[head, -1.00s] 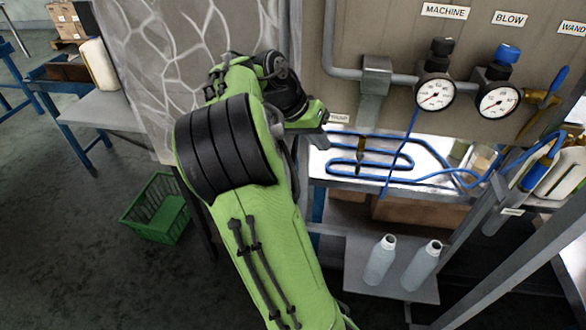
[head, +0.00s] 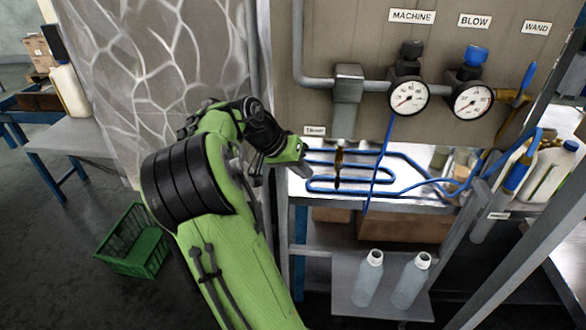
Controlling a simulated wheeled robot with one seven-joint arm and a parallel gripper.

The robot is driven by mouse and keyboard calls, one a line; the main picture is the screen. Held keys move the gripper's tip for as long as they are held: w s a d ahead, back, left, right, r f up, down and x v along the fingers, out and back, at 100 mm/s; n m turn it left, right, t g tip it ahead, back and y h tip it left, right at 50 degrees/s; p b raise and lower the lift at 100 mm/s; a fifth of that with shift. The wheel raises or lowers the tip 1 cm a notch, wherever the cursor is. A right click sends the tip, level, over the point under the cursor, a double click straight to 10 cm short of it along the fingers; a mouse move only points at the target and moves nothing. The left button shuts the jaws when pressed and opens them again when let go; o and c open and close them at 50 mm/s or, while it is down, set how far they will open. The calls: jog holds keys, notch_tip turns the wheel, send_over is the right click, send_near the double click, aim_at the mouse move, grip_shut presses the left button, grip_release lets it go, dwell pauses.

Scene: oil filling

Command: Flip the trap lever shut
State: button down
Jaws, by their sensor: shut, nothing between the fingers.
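The grey trap (head: 347,90) hangs from the pipe on the brown panel, left of the gauges. Below its lower bowl hangs a small dark brass-coloured piece (head: 338,168), which looks like the lever. It points down in front of the blue hose loops. My gripper (head: 305,170) is shut and empty. It is just left of this piece and looks apart from it in this view; the depth gap is hard to judge. The small label (head: 315,131) beside the trap is too small to read surely.
Two gauges, MACHINE (head: 408,95) and BLOW (head: 473,99), stand to the right with knobs above them. Blue hose (head: 400,183) loops over the bright shelf behind. Two bottles (head: 368,280) stand on a lower shelf. A green crate (head: 133,242) lies on the floor at left.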

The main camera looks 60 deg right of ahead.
aim_at(338, 176)
jog(key=s, duration=0.1)
jog(key=s+d+f+b, duration=0.1)
jog(key=s, duration=0.1)
jog(key=s+d, duration=0.1)
jog(key=shift+s+f, duration=0.25)
jog(key=shift+s, duration=0.05)
